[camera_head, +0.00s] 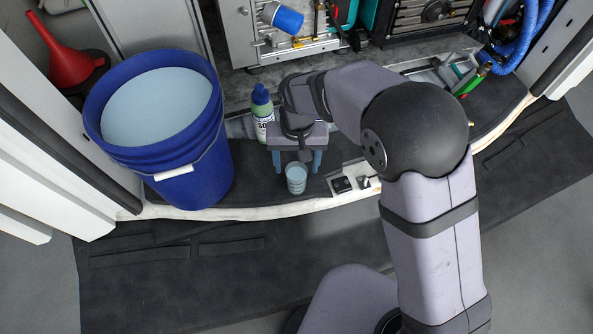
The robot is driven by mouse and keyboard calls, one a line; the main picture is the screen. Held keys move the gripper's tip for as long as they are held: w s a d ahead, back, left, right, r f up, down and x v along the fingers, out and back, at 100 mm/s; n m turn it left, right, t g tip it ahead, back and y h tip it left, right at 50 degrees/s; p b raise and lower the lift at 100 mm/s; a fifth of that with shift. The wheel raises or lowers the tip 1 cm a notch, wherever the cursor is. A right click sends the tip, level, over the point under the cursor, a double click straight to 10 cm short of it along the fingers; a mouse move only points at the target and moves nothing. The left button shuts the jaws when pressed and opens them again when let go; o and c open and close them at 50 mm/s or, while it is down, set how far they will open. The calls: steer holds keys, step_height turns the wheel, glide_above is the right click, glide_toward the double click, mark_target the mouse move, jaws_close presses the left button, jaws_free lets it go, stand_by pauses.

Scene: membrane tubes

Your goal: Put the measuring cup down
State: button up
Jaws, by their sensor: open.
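The measuring cup (296,180) is a small clear cup with a bluish tint. It stands upright on the dark shelf near its pale front edge. My gripper (297,165) is open just behind and above the cup, with one blue finger to each side. I cannot tell from this angle whether the fingers touch the cup. The gripper's body hides the shelf behind it.
A large blue bucket (187,180) of pale liquid stands left of the gripper. A bottle with a blue cap (262,112) stands close behind the gripper's left side. A small switch panel (353,180) lies right of the cup. A red funnel (72,62) is at the far left.

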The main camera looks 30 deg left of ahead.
step_height(320, 180, up, 6)
steer(key=shift+r+b, duration=0.25)
steer(key=shift+b, duration=0.1)
steer(key=w+d+m, duration=0.3)
steer(key=d, duration=1.7)
steer(key=s+d+f+m, duration=0.2)
steer(key=s+d, duration=0.7)
steer(key=d, duration=0.5)
steer(key=shift+d, duration=0.35)
